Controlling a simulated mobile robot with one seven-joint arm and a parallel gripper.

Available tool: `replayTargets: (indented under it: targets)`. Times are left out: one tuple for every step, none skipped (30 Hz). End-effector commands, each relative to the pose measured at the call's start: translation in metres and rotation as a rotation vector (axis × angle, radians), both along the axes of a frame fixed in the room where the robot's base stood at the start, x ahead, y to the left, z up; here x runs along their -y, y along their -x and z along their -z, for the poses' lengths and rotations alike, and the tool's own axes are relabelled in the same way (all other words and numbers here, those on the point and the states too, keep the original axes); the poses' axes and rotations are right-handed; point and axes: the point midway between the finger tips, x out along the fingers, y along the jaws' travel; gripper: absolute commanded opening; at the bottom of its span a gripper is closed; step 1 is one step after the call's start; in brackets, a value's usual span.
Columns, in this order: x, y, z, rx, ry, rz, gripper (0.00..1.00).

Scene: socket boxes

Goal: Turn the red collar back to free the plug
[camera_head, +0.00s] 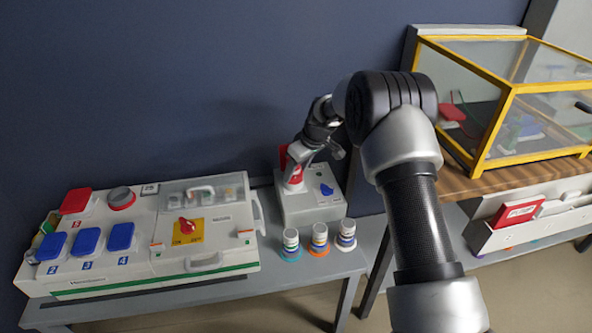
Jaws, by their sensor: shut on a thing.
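A pale grey socket box (306,211) stands on the grey bench, right of the large panel. On its top left, the red collar (296,173) shows below my gripper (300,163), which reaches down from the right. My gripper is shut on the red collar, though the fingertips are small and partly hidden by my wrist. More red shows just behind, at the left of the gripper. The plug itself is hard to make out. A blue part (327,189) sits on the box's top at the right.
Three small banded cylinders (319,239) stand in front of the box. A large white panel (150,245) with red and blue covers and a red knob (187,226) fills the left bench. A yellow-framed clear case (494,110) stands on the wooden table at right.

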Motion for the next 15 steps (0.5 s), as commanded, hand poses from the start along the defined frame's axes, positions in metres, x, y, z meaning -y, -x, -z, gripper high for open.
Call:
replayTargets:
  targets:
    - [0.0007, 0.0002, 0.0006, -0.001, 0.001, -0.002, 0.24]
    - [0.0007, 0.0003, 0.0007, -0.001, 0.002, -0.003, 0.24]
    - [0.0007, 0.0003, 0.0008, -0.002, 0.001, -0.004, 0.24]
    - [0.0007, 0.0004, 0.0009, -0.002, 0.001, -0.004, 0.24]
    - [0.0007, 0.0004, 0.0009, -0.002, 0.001, -0.004, 0.24]
    - [0.0007, 0.0005, 0.001, -0.002, 0.002, -0.004, 0.24]
    - [0.0007, 0.0006, 0.001, -0.002, 0.002, -0.004, 0.24]
    - [0.0007, 0.0006, 0.0011, -0.002, 0.002, -0.004, 0.24]
    - [0.0007, 0.0006, 0.0011, -0.002, 0.002, -0.004, 0.24]
    - [0.0008, 0.0007, 0.0012, -0.002, 0.002, -0.004, 0.24]
    - [0.0007, 0.0007, 0.0012, -0.003, 0.002, -0.003, 0.48]
    - [0.0007, 0.0007, 0.0013, -0.003, 0.002, -0.003, 0.55]
    - [0.0006, 0.0008, 0.0013, -0.003, 0.002, -0.003, 0.6]
    - [0.0006, 0.0007, 0.0012, -0.003, 0.002, -0.003, 0.65]
    - [0.0005, 0.0007, 0.0012, -0.003, 0.002, -0.003, 0.65]
